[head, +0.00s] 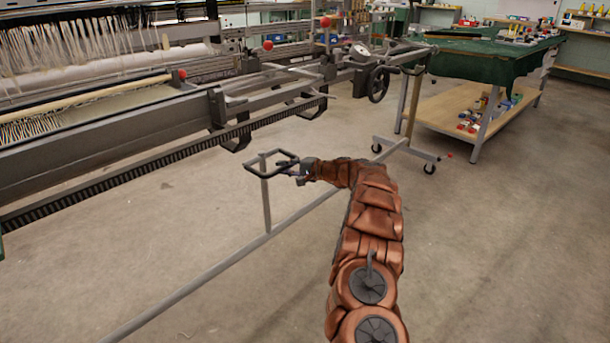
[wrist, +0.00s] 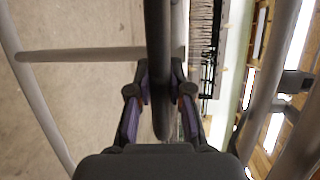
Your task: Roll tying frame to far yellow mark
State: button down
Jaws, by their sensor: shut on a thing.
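The tying frame (head: 228,262) is a grey tubular frame with a long low bar running from the bottom left toward the green-draped table. An upright post (head: 265,205) carries a dark handle loop (head: 258,169). Its far end has casters (head: 429,168) on the floor. My gripper (head: 297,173) is at the right side of the loop. In the wrist view my gripper (wrist: 160,88) has its fingers on both sides of the dark handle bar (wrist: 157,35), shut on it. No yellow floor mark can be made out.
The loom (head: 100,130) stands along the left and back, with a handwheel (head: 378,84) projecting near the frame's far end. A green-draped table (head: 480,57) with a lower shelf (head: 450,105) stands at the back right. The floor (head: 510,230) to the right is clear.

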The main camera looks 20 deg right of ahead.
jog(key=shift+w+a, duration=0.35)
jog(key=shift+w, duration=0.15)
jog(key=shift+w+a+r, duration=0.1)
jog(key=shift+w, duration=0.05)
jog(key=c, duration=1.3)
grip_release()
jog(key=shift+w+a, duration=0.1)
jog(key=shift+a, duration=0.05)
jog(key=shift+o, duration=1.2)
jog(key=shift+d, duration=0.2)
jog(key=v, duration=1.2)
